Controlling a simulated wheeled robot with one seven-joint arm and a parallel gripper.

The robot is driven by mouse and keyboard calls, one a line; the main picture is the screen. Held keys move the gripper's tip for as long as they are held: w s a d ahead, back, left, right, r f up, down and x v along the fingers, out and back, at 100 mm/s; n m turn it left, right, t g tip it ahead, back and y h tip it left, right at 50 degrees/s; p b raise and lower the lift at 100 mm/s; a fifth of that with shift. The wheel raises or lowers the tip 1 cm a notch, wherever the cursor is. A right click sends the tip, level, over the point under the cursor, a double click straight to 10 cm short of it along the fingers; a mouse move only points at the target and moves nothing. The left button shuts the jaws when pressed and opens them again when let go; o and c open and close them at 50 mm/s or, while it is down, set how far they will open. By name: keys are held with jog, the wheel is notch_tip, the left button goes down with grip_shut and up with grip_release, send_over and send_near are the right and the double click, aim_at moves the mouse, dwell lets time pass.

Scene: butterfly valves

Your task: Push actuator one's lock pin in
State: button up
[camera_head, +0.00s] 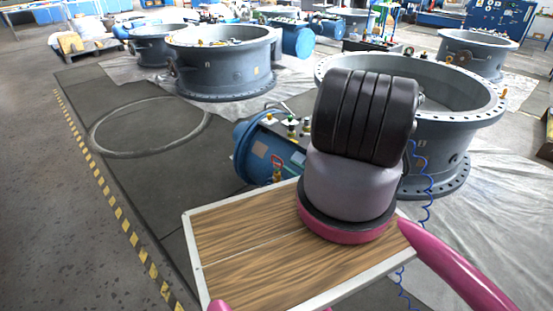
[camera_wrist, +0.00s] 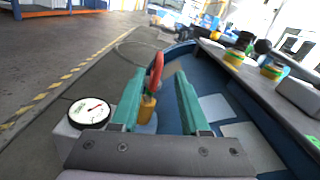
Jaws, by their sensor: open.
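The blue actuator (camera_head: 254,150) lies beside a large grey valve body, partly hidden by my arm in the head view. In the wrist view its blue side (camera_wrist: 215,105) fills the right half. A red loop-shaped handle (camera_wrist: 156,72) on a brass fitting (camera_wrist: 147,107) stands between my gripper's fingers. I cannot tell whether it is the lock pin or whether a finger touches it. My gripper (camera_wrist: 158,78) has two teal fingers spread apart, reaching along the actuator's side. A number marking the actuator is not readable.
A round white gauge (camera_wrist: 89,112) sits left of my fingers. Brass and green fittings (camera_wrist: 234,60) line the actuator's top edge. Several grey valve bodies (camera_head: 222,60) stand behind.

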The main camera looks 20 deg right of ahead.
aim_at(278, 158)
jog(key=x, duration=0.8)
jog(key=shift+w+a, duration=0.1)
jog(key=shift+w, duration=0.25)
grip_shut()
dwell(1.0)
